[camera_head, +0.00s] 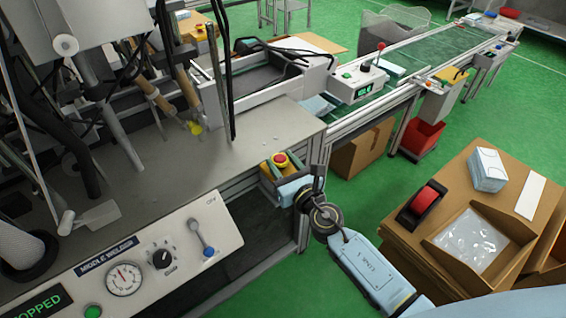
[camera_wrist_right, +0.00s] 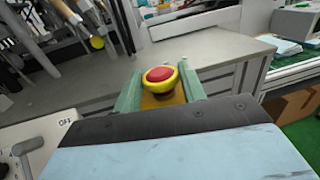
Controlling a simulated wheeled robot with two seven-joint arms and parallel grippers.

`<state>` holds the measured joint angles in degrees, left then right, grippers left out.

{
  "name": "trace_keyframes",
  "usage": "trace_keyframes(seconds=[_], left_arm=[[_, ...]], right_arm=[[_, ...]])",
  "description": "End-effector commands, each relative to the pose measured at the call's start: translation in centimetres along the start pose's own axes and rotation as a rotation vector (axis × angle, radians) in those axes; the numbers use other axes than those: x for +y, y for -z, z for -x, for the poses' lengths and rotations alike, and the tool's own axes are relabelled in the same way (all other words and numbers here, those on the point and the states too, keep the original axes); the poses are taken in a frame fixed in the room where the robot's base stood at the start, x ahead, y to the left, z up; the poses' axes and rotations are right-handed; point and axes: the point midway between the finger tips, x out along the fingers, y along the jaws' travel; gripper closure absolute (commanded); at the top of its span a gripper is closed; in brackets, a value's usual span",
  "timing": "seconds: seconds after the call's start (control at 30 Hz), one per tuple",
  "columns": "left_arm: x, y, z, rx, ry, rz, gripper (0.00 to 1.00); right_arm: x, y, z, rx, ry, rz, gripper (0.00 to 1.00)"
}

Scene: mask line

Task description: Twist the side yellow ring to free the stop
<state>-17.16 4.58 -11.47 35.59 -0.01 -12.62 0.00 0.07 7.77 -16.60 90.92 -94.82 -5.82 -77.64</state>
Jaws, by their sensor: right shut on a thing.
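The side stop is a red mushroom button (camera_wrist_right: 159,74) with a yellow ring (camera_wrist_right: 161,85) around it, on a yellow box at the side of the workbench. In the head view the red button (camera_head: 281,159) shows beside the bench's right edge. My right gripper (camera_head: 284,170) reaches it from the lower right. In the right wrist view its two green fingers (camera_wrist_right: 161,90) stand one on each side of the yellow ring, shut on it. The finger contact is partly hidden. My left gripper is not in view.
The control panel (camera_head: 185,240) reads "MIDDLE WELDER", with a partly cut-off display (camera_head: 36,304) ending in "OPPED". Hanging tools and hoses stand over the bench (camera_head: 200,165). A conveyor (camera_head: 440,50) runs back right. Cardboard boxes (camera_head: 480,220) with a tape dispenser stand at the right.

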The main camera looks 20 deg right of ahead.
Motion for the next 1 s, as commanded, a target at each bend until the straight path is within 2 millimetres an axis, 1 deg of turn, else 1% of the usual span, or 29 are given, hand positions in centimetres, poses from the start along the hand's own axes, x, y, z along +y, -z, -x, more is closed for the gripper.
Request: trace_keyframes(seconds=[0.27,0.53,0.67,1.0], left_arm=[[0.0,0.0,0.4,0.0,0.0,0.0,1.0],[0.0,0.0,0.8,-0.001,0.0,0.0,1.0],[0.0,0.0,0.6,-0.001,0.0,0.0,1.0],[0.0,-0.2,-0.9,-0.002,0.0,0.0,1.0]], right_arm=[[0.2,0.0,0.0,0.002,0.063,-0.003,0.82],[0.6,0.0,-0.1,0.002,0.25,-0.003,0.82],[0.8,0.1,-0.1,0.002,0.363,-0.004,0.82],[1.1,0.2,-0.3,0.001,0.616,-0.002,0.82]])
